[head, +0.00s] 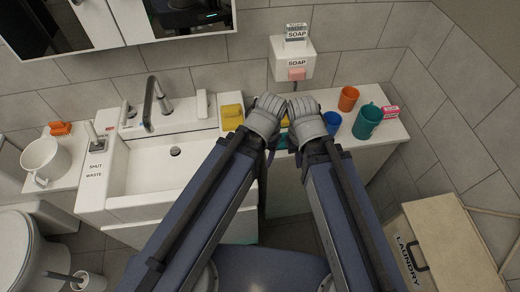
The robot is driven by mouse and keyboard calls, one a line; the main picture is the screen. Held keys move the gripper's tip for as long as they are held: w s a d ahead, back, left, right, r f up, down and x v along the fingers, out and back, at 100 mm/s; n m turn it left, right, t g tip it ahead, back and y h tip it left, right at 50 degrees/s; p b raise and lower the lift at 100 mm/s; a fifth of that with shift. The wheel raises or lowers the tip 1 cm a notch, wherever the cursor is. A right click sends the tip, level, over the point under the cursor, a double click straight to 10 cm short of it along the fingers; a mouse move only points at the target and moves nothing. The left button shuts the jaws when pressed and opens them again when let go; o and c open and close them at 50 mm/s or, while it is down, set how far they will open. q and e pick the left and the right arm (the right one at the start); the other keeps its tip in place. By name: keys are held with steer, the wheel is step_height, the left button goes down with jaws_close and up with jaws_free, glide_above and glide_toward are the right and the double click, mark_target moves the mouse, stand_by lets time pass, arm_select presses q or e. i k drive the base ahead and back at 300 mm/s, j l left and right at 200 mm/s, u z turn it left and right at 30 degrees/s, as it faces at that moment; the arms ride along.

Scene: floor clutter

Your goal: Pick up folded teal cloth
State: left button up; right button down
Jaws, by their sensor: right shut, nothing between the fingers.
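A small teal patch (281,142), possibly the folded teal cloth, shows on the counter between my two arms; most of it is hidden by them and its folds cannot be made out. My left gripper (267,101) and right gripper (302,104) are side by side over the counter just beyond the patch. The right gripper is shut and empty. The left gripper's fingers are seen from behind, so its opening cannot be told.
Right of my grippers stand a blue cup (331,123), an orange cup (348,98), a teal mug (367,122) and a pink-white box (390,111). A yellow item (232,118) lies left, beside the sink (150,185). A soap dispenser (293,60) hangs behind. A laundry box (450,245) stands lower right.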

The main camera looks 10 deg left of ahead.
mark_target(282, 145)
steer(key=k+u, duration=0.1)
steer(key=u, duration=0.25)
steer(key=k+j+u, duration=0.1)
steer(key=u, duration=0.25)
steer(key=k+j+u, duration=0.1)
steer(key=u, duration=0.2)
